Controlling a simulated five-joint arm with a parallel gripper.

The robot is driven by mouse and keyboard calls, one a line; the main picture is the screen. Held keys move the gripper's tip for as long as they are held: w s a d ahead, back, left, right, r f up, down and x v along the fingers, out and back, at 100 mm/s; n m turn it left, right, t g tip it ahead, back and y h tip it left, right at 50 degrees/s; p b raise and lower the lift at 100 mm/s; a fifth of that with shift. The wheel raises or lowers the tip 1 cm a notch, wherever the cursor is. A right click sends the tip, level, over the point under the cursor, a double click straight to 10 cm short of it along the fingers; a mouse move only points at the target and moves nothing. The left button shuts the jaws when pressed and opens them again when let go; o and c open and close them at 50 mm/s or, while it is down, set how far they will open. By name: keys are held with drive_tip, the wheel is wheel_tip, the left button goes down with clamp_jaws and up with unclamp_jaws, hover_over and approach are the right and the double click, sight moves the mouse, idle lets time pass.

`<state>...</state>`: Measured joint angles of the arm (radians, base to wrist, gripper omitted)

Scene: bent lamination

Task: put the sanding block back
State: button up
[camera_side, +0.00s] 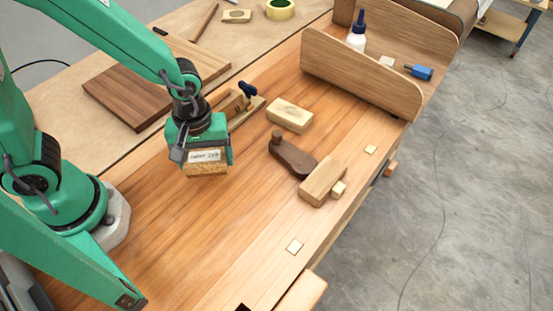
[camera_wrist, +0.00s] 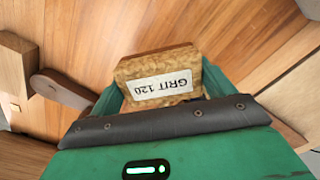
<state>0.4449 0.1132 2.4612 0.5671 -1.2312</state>
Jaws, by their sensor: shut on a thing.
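The sanding block (camera_side: 207,169) is a speckled tan block with a white label. In the wrist view the label on the block (camera_wrist: 158,86) reads GRIT 120, upside down. My gripper (camera_side: 203,154) is shut on it, with green fingers at both sides of the block. The gripper points down over the left middle of the wooden bench (camera_side: 215,235). In the side view I cannot tell how far the block is above the bench top. My gripper (camera_wrist: 160,92) hides the block's near end in the wrist view.
Right of my gripper are a pale wooden block (camera_side: 290,116), a dark brown tool (camera_side: 292,156) and another wooden block (camera_side: 322,182). A curved-sided wooden piece (camera_side: 360,75) stands at the back right. The bench front is mostly clear.

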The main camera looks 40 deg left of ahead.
sight(210, 167)
drive_tip(key=shift+w+a+f, duration=0.25)
drive_tip(key=shift+w+a, duration=0.05)
drive_tip(key=shift+w, duration=0.1)
drive_tip(key=shift+f, duration=0.1)
drive_tip(key=shift+f, duration=1.95)
drive_tip(key=shift+f, duration=0.15)
drive_tip(key=o, duration=0.9)
